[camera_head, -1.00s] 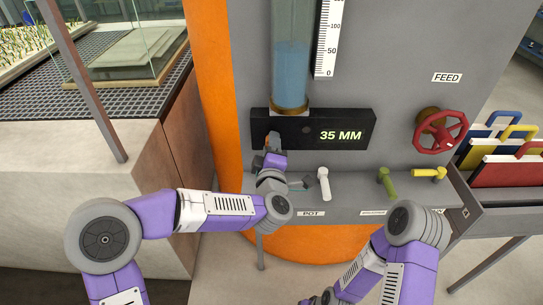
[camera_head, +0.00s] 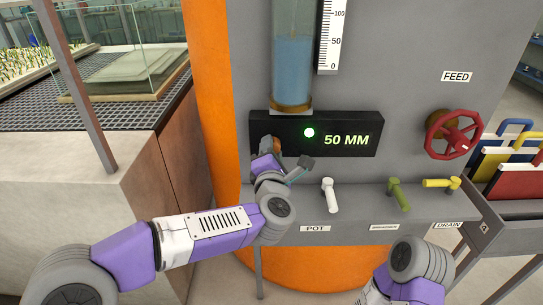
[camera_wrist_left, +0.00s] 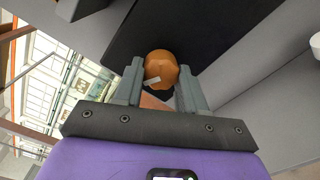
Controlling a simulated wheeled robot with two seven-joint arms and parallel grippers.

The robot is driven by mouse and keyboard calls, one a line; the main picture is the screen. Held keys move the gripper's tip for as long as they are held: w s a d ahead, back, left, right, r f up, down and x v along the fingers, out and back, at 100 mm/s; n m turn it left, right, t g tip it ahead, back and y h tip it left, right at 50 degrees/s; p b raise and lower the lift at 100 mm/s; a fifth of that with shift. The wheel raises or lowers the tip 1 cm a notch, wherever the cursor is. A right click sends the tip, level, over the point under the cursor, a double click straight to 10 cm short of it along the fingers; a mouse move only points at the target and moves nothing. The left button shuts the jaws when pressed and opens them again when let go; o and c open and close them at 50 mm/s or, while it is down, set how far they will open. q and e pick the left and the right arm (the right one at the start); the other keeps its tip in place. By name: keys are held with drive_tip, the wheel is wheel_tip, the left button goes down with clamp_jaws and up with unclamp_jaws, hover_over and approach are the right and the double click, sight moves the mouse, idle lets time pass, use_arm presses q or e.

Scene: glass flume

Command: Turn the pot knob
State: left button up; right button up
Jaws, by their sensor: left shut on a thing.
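An orange knob (camera_wrist_left: 160,62) with a pale mark on its face is between the two fingers of my left gripper (camera_wrist_left: 161,76), which is shut on it. In the head view the knob (camera_head: 270,143) shows only in part behind my gripper (camera_head: 267,150), at the left end of a black display panel (camera_head: 360,122). The panel reads "50 MM" and a green light (camera_head: 309,132) is lit on it. A POT label (camera_head: 315,229) is on the ledge front below. My right gripper is out of view; only part of its arm shows at lower right.
A white handle (camera_head: 329,195), a green handle (camera_head: 399,194) and a yellow handle (camera_head: 442,183) are on the ledge. A red handwheel (camera_head: 452,134) is at right, below the FEED label. A water tube (camera_head: 293,70) stands above the panel.

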use_arm(q)
drive_tip(key=shift+n, duration=0.4)
drive_tip(key=o, duration=1)
drive_tip(key=shift+o, duration=0.2)
drive_tip(key=s, duration=0.7)
drive_tip(key=shift+s, duration=0.35)
